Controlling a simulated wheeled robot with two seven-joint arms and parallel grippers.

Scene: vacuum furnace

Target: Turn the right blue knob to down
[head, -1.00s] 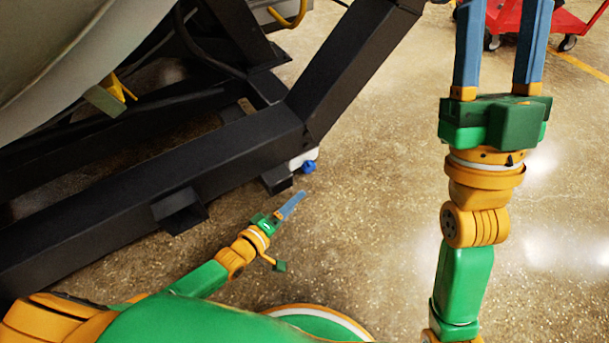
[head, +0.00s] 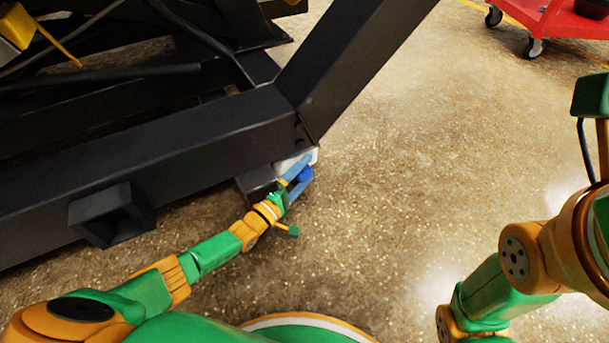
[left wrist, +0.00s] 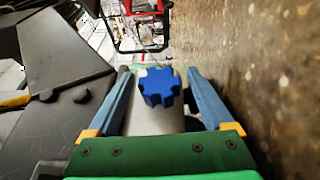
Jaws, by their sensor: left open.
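The blue knob (head: 300,180) sits low at the corner of the black frame, on a white box-like body (head: 297,158). In the left wrist view the knob (left wrist: 159,87) is a lobed blue wheel on a pale housing (left wrist: 155,120). My left gripper (head: 297,171) is at the knob. In the left wrist view its two blue fingers (left wrist: 160,95) are spread apart, one on each side of the knob, with gaps visible between them and it. Part of the knob is hidden by the fingers in the head view. My right arm is at the right edge; its fingers are out of view.
The black steel frame (head: 150,150) fills the left, with a diagonal beam (head: 350,60) above the knob. A hollow black bracket (head: 108,215) juts from the lower beam. A red wheeled cart (head: 560,20) stands at the top right. The speckled floor (head: 410,170) between is open.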

